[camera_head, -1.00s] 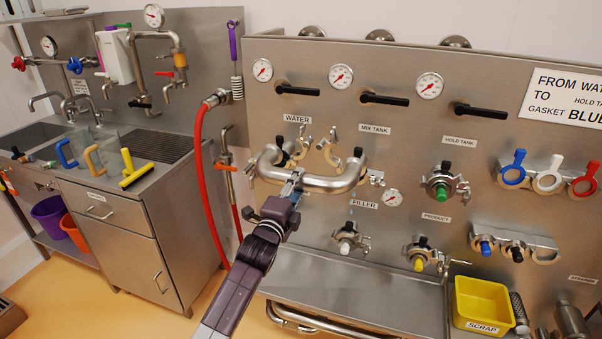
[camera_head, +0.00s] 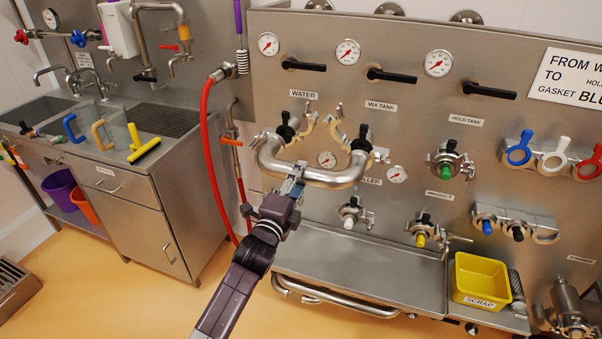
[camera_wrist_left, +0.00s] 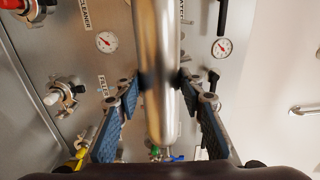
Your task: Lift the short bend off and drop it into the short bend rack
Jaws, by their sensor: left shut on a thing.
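The short bend, a shiny steel U-shaped pipe (camera_head: 322,181), is in front of the upright steel panel, below the WATER and MIX TANK labels. Its two ends point up and back toward the panel; whether they touch anything there is hard to tell. My left gripper (camera_head: 293,180) is shut on the bend's lower middle stretch. In the left wrist view the pipe (camera_wrist_left: 158,75) runs between the blue-padded fingers of the left gripper (camera_wrist_left: 160,82). My right gripper is out of view. I cannot make out a labelled short bend rack.
Open clamps (camera_head: 310,128) hang near the WATER and MIX TANK ports. A yellow SCRAP bin (camera_head: 481,280) stands at lower right. Coloured gasket tools (camera_head: 552,160) hang at right. A red hose (camera_head: 205,150) hangs left of the panel.

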